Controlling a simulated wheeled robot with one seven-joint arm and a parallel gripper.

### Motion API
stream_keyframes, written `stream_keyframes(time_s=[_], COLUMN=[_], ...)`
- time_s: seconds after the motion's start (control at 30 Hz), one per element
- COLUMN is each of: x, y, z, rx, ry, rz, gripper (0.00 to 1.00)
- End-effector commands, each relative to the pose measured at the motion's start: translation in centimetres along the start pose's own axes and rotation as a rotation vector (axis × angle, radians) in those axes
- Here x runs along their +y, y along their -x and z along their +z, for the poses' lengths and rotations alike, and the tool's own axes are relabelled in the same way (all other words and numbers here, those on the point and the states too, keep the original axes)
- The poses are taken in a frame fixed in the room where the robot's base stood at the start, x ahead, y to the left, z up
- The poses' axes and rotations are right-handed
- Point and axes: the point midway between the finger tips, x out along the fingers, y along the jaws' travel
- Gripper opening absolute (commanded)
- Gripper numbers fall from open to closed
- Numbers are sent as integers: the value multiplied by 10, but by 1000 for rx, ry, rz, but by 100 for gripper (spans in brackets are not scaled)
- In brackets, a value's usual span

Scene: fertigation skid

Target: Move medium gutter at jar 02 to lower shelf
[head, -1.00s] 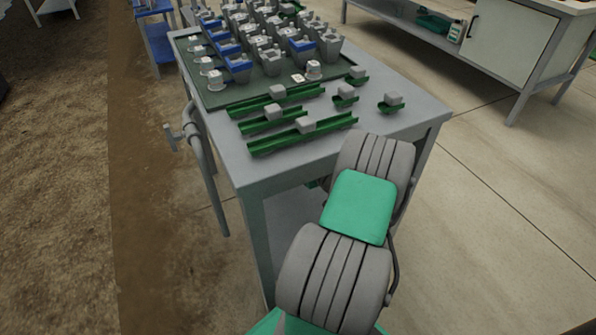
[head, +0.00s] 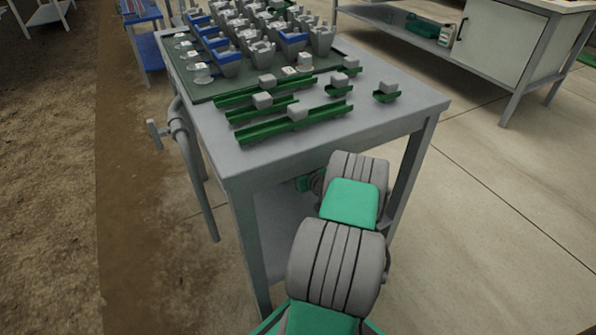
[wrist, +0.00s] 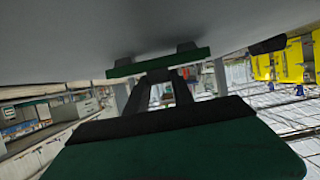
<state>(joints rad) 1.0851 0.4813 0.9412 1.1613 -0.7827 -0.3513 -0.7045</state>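In the wrist view, my gripper (wrist: 163,82) reaches from its dark green and black body with two dark fingers. The fingers close together at their tips, on what looks like the block of a short green gutter (wrist: 120,71). That gutter lies crosswise beyond the fingertips, close to a broad grey surface (wrist: 70,40). Whether it touches that surface I cannot tell. In the head view, my arm reaches below the table top, and the gripper is hidden there. The lower shelf (head: 280,225) shows partly under the table (head: 390,120). The jar is not identifiable.
Several green gutters with grey blocks (head: 298,112) lie on the table top. Behind them, a dark green mat (head: 205,92) holds grey and blue pots. A pipe (head: 195,165) stands along the left side. A white cabinet (head: 500,45) is at upper right; the floor between is clear.

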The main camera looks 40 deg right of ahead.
Motion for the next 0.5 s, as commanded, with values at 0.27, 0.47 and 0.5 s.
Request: stream_keyframes(time_s=[0.27,0.47,0.5], x=[0,0,0], y=[0,0,1], z=[0,-1,-2], rx=[0,0,0], ry=[0,0,1], rz=[0,0,0], gripper=[50,50,50])
